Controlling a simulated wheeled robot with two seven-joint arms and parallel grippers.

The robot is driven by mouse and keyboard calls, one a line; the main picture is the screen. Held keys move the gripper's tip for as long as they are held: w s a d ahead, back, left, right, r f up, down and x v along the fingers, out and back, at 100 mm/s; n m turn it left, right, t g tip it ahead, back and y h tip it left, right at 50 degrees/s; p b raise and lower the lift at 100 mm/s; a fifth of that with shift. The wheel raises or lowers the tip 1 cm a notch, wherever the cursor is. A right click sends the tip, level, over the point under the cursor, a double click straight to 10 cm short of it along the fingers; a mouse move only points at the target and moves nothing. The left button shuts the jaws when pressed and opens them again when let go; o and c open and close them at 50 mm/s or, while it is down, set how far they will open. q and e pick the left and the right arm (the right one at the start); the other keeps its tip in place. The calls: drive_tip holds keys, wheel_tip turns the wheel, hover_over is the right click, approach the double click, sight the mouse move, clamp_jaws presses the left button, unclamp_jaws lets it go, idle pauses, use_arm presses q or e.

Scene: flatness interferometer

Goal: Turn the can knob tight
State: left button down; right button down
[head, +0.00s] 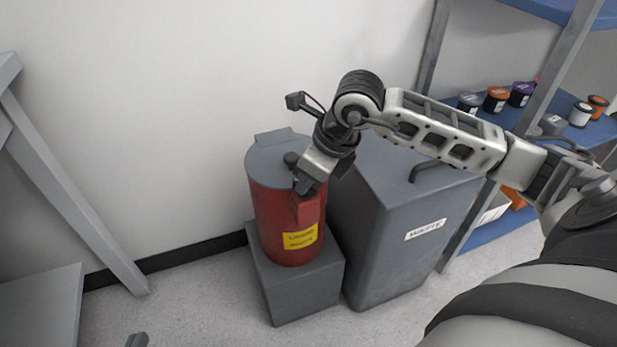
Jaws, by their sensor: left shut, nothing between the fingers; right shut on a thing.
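The red can (270,212) with a grey lid (270,160) and a yellow label stands upright on a grey block. A small dark round piece (291,158) sits on the lid. My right gripper (303,184) reaches down to the can's front upper edge, above a red box-like part (306,208). It is shut on the can knob, which the fingers mostly hide. Only a small grey tip of my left gripper (137,341) shows at the bottom edge, shut and empty, well away from the can.
A grey bin (400,220) labelled for waste, with a dark handle, stands close to the can's right. Blue shelves (590,130) with several small jars are at the right. A grey frame (60,170) stands at the left. Floor left of the can is clear.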

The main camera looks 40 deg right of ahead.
drive_tip(key=m+h, duration=0.1)
drive_tip(key=m, duration=0.2)
drive_tip(key=shift+a, duration=0.1)
drive_tip(key=shift+m+t+h+b, duration=0.3)
drive_tip(key=shift+m+h+b, duration=0.15)
drive_tip(key=shift+m, duration=0.75)
use_arm(q)
drive_tip(key=shift+d+r+t+h, duration=0.2)
drive_tip(key=shift+r+t+h, duration=0.1)
drive_tip(key=shift+r, duration=0.4)
use_arm(e)
drive_tip(key=shift+a+m+h, duration=0.1)
drive_tip(key=shift+m+h, duration=0.45)
drive_tip(key=shift+m, duration=0.65)
use_arm(q)
drive_tip(key=shift+s, duration=0.1)
drive_tip(key=shift+f, duration=0.1)
use_arm(e)
drive_tip(key=c, duration=1.4)
unclamp_jaws()
drive_tip(key=shift+c, duration=0.2)
drive_tip(key=shift+r, duration=0.15)
